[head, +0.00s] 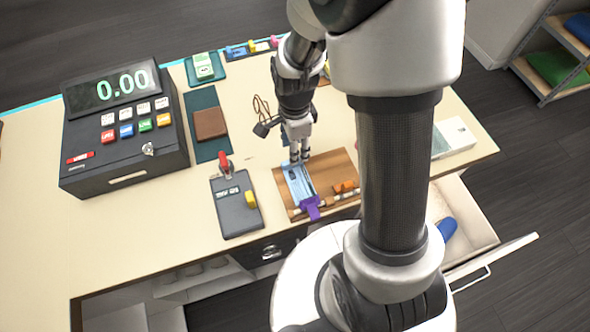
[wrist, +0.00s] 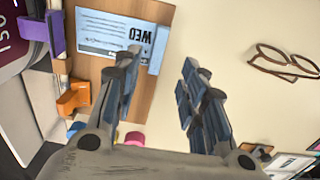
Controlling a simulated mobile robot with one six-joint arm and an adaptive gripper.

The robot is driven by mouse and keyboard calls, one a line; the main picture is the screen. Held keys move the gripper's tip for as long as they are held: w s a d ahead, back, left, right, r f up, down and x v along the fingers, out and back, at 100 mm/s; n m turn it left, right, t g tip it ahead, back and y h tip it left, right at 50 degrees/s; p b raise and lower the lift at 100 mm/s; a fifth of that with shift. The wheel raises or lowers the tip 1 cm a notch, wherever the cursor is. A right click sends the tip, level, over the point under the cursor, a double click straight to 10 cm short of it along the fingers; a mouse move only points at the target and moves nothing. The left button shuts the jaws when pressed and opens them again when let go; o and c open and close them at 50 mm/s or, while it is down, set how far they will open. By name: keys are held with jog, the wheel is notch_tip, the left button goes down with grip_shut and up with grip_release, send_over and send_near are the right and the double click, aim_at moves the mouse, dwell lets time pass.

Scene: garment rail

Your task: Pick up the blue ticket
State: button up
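The blue ticket (head: 297,184) lies on a wooden board (head: 332,168) on the counter. In the wrist view the ticket (wrist: 112,33) is light blue with dark print, including large upside-down "WED" letters, and a blue strip at its right end. A purple clip (head: 311,207) sits at its near end in the head view. My gripper (head: 299,158) points down by the ticket's far end. In the wrist view my gripper (wrist: 155,72) is open with nothing between its fingers. The left finger overlaps the view of the ticket's lower edge; I cannot tell the height above it.
An orange clip (head: 346,187) is on the board. Eyeglasses (wrist: 284,62) rest beyond the board. A cash register (head: 122,128) stands at left. An open drawer (head: 470,225) holds a blue item.

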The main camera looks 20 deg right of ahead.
aim_at(299, 180)
jog(key=f, duration=0.2)
jog(key=f+b, duration=0.1)
jog(key=f, duration=0.2)
jog(key=shift+s+a, duration=0.15)
jog(key=shift+s, duration=0.05)
jog(key=shift+c, duration=0.4)
jog(key=c, duration=0.7)
